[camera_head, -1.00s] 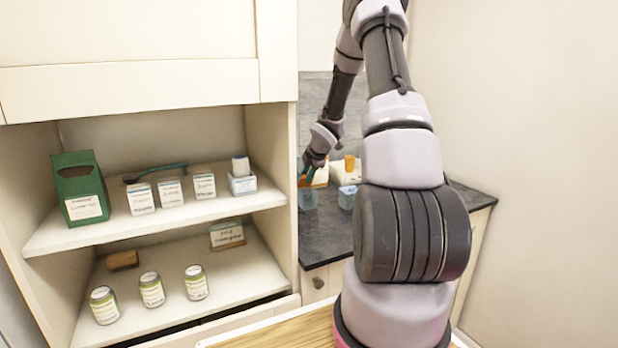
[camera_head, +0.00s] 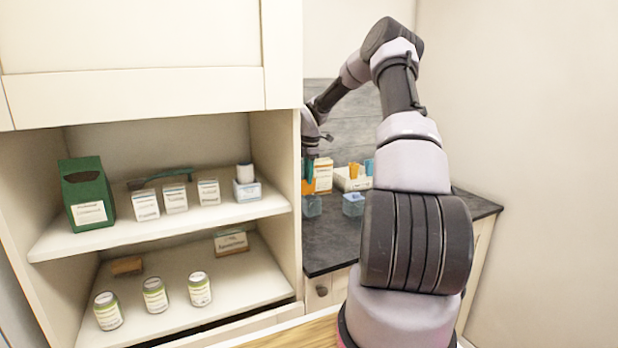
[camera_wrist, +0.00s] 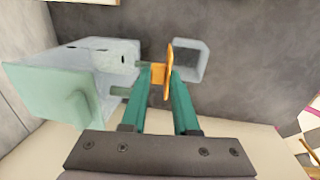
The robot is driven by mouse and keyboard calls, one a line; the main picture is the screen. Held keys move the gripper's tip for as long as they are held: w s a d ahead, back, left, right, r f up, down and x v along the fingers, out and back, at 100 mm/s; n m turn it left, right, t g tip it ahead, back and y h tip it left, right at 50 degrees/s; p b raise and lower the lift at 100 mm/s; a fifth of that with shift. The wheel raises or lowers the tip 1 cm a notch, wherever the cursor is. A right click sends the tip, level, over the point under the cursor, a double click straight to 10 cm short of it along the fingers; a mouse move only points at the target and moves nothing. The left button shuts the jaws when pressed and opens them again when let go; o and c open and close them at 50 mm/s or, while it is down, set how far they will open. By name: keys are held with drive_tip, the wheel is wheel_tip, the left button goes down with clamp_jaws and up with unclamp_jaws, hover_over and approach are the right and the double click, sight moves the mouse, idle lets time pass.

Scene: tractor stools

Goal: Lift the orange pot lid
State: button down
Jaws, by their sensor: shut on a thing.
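The orange pot lid (camera_wrist: 169,69) is between the teal fingertips of my gripper (camera_wrist: 162,78) in the wrist view. It appears nearly edge-on, as a thin orange plate with a small block beside it. My gripper is shut on it. In the head view my gripper (camera_head: 309,170) points down over the dark counter, with the orange lid (camera_head: 308,187) at its tips. A translucent bluish pot (camera_head: 312,206) stands just below. I cannot tell the gap between lid and pot.
A second translucent pot (camera_head: 353,205) stands to the right. An orange-and-white box (camera_head: 323,174) and a white box (camera_head: 351,184) with upright items stand behind on the counter (camera_head: 335,245). The cabinet with stocked shelves (camera_head: 150,222) borders the left; a wall bounds the right.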

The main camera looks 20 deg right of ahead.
drive_tip(key=shift+w, duration=0.15)
idle(0.3)
drive_tip(key=c, duration=0.7)
unclamp_jaws()
drive_tip(key=r, duration=0.3)
drive_tip(key=s+r, duration=0.1)
drive_tip(key=r, duration=0.6)
drive_tip(key=shift+s+r, duration=0.15)
drive_tip(key=shift+r, duration=0.2)
